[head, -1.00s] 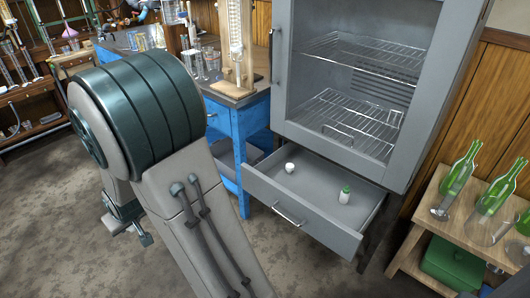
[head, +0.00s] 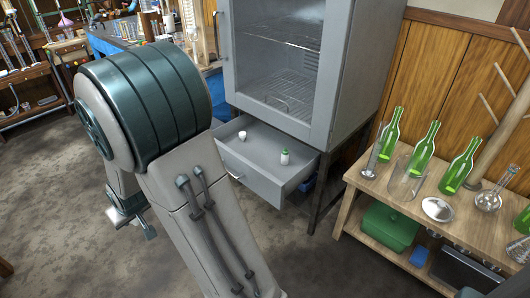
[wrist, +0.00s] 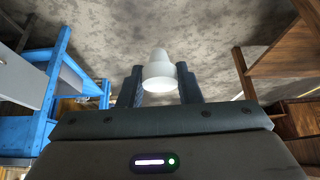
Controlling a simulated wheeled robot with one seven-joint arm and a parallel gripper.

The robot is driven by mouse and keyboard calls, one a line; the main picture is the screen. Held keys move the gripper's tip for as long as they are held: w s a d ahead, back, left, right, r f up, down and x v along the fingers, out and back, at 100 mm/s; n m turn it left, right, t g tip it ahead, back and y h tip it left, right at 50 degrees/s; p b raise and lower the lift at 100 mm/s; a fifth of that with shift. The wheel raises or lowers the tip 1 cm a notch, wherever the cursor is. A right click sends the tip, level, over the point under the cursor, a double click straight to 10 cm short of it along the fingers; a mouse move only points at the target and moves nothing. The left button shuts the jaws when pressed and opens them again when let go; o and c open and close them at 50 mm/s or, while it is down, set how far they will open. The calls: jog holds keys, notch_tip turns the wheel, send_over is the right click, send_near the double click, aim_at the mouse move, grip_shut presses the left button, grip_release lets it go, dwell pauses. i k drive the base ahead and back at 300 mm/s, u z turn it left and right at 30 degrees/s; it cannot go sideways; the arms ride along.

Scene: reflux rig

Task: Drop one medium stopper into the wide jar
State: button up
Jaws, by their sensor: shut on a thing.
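My gripper (wrist: 161,78) is shut on a white stopper (wrist: 159,70) in the wrist view. The stopper has a wide rim and a narrower end, and sits between the two dark fingers. In the head view my arm hides most of the gripper, and the stopper cannot be made out there. A wide clear glass vessel (head: 405,183), which looks like the wide jar, stands on the low wooden table at the right, well apart from my gripper. Its inside is hard to make out.
Several green bottles (head: 423,147), a round dish (head: 437,209) and a flask (head: 488,200) crowd the wooden table (head: 385,208). Floor before it is free.

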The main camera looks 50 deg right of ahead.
aim_at(405, 194)
jog(key=k, duration=1.55)
jog(key=z, duration=1.4)
jog(key=i, duration=1.05)
jog(key=z, duration=0.05)
